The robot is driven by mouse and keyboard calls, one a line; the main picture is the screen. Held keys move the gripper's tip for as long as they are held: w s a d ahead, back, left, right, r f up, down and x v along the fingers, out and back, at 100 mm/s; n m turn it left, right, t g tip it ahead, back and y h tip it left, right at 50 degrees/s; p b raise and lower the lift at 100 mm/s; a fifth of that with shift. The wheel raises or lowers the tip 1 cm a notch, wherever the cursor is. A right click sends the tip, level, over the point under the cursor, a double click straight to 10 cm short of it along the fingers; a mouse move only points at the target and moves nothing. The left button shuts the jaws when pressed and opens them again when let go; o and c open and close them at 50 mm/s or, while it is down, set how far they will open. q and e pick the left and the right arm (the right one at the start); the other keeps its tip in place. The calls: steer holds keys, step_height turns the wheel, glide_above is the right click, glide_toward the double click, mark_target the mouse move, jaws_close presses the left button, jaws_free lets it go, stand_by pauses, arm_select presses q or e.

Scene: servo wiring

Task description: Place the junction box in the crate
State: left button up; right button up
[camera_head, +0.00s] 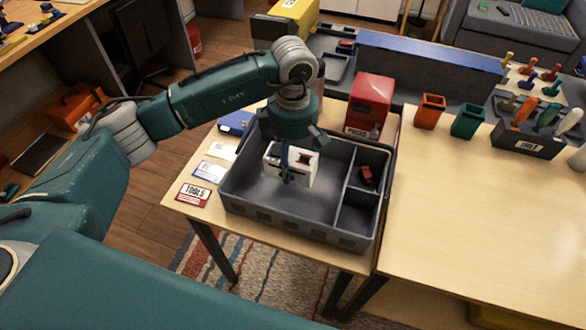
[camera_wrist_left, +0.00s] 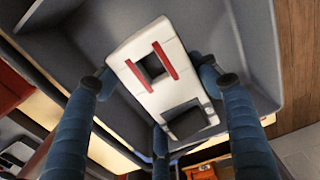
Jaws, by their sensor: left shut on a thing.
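The junction box (camera_head: 291,162) is a white block with dark openings. In the left wrist view the junction box (camera_wrist_left: 152,68) shows two red strips beside a square dark hole. My left gripper (camera_head: 290,155) is shut on it, with blue fingers (camera_wrist_left: 160,90) on either side. The grey crate (camera_head: 300,229) stands on the wooden table. The box is over or within its large left compartment; I cannot tell whether it touches the floor of the crate. My right gripper is not in view.
A small red part (camera_head: 366,174) lies in a small right compartment of the crate. A red box (camera_head: 369,103) stands behind the crate. Labelled cards (camera_head: 193,194) lie to its left. Orange (camera_head: 429,111) and green cups (camera_head: 467,121) stand right; the near right tabletop is clear.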

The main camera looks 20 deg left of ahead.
mark_target(293, 173)
arm_select(q)
step_height(293, 173, down, 4)
steer(key=shift+f+p, duration=0.25)
steer(key=shift+p, duration=0.15)
steer(key=shift+f, duration=0.25)
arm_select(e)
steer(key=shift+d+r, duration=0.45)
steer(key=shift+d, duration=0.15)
arm_select(q)
steer(key=shift+f, duration=0.1)
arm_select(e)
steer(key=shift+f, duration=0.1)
arm_select(q)
steer(key=shift+f+b, duration=0.1)
steer(key=shift+b, duration=0.2)
steer(key=o, duration=1.4)
steer(key=shift+c, duration=0.2)
